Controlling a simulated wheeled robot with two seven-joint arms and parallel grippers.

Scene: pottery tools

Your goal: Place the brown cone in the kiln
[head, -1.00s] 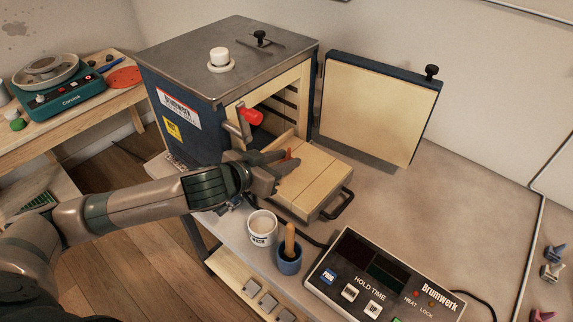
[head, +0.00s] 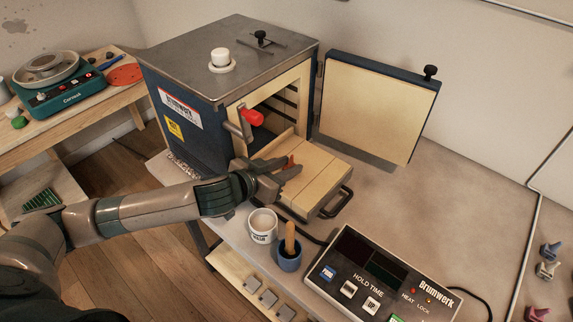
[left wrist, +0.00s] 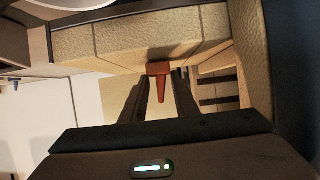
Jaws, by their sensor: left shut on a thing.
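The brown cone (head: 290,162) is small and reddish brown. It is held between the fingers of my left gripper (head: 287,168), over the kiln's pulled-out brick slab (head: 316,178). In the left wrist view the cone (left wrist: 160,82) sits between the two dark fingers, its wide base against or near the pale brick; I cannot tell if it touches. The kiln (head: 188,112) is a blue box with a grey top, its front opening uncovered. Its door (head: 368,108) stands swung open to the right. My right gripper is not in view.
A red-tipped lever (head: 250,118) sticks out at the kiln opening. A white mug (head: 262,226), a blue cup (head: 289,262) with a wooden handle and a control box (head: 380,280) stand in front. Small coloured pieces (head: 548,270) lie at right. The table beyond the slab is clear.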

